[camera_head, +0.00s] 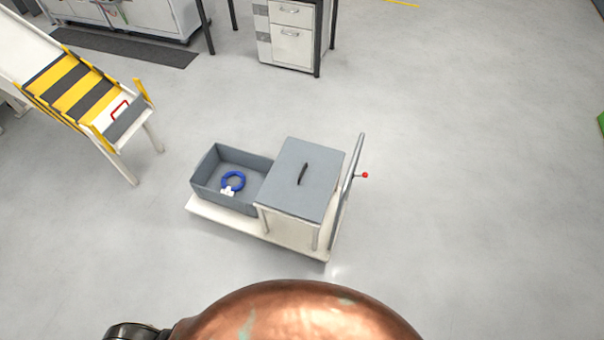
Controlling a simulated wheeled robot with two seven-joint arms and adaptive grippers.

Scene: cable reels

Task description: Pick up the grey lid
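The grey lid (297,182) is a flat square panel with a dark handle (303,174) upright near its middle. It rests on a small white stand (288,229) at the right end of a cart. Beside it on the left is an open grey bin (207,183) holding a blue cable ring (232,182) with a white tag. Neither of my grippers shows in the head view.
The white cart (227,218) has an upright metal handle (350,185) with a red knob at its right end. A striped yellow-black ramp (75,88) stands at the left. A drawer cabinet (291,34) stands at the back. Floor to the right is clear.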

